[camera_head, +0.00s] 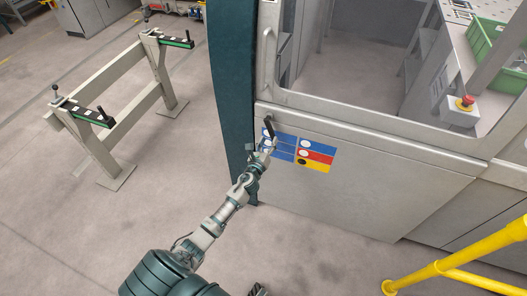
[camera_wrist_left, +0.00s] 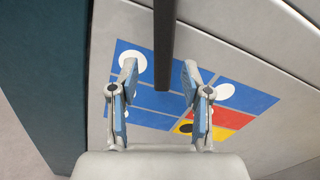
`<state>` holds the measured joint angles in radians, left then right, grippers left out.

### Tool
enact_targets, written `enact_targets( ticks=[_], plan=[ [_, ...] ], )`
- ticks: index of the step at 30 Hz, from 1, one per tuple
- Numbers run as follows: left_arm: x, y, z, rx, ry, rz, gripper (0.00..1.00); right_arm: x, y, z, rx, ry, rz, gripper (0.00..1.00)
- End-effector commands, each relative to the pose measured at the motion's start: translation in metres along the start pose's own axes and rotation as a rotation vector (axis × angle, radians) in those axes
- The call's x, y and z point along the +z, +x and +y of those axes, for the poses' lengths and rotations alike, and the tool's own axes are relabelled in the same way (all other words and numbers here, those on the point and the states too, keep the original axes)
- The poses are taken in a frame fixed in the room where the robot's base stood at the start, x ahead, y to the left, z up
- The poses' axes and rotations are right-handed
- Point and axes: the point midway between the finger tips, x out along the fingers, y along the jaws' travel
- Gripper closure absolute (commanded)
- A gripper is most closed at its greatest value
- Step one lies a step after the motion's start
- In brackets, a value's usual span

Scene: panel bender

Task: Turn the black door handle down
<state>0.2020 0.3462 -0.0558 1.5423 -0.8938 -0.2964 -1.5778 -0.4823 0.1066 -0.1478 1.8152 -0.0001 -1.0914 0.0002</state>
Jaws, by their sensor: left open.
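The black door handle (camera_head: 269,127) is on the grey door panel, near the door's left edge in the head view. In the left wrist view the handle (camera_wrist_left: 164,45) is a dark bar coming down from the top. Its lower end shows between the two finger lines. My left gripper (camera_head: 268,146) is at the handle's lower end in the head view. In the wrist view its blue-padded fingers (camera_wrist_left: 160,88) are apart, one on each side of the bar, with no visible contact.
Blue, red and yellow stickers (camera_head: 315,157) lie on the door panel behind the gripper. A dark teal post (camera_head: 232,90) stands just left of the door. A yellow rail (camera_head: 455,266) is at the lower right. A beige stand (camera_head: 120,100) is at the left. The floor between is clear.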

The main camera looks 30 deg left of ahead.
Motion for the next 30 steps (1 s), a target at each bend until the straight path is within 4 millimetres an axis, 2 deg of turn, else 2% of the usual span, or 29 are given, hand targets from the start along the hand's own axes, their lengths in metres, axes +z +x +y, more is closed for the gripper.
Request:
enact_targets(
  ticks=[1,6,12,30],
  plan=[
    [-0.001,-0.013,0.001,-0.002,0.002,0.002,0.52,0.000,0.000,0.000,0.000,0.000,0.000,0.60],
    [-0.001,-0.048,0.001,0.000,-0.001,0.002,0.52,0.000,0.000,-0.001,-0.001,0.000,0.000,0.60],
    [-0.001,-0.070,0.002,0.001,0.000,0.001,0.52,-0.001,0.000,-0.001,-0.001,0.000,0.000,0.60],
    [-0.002,-0.073,0.002,0.003,-0.006,0.003,0.52,-0.001,0.000,-0.001,-0.001,0.000,0.001,0.60]
  ],
)
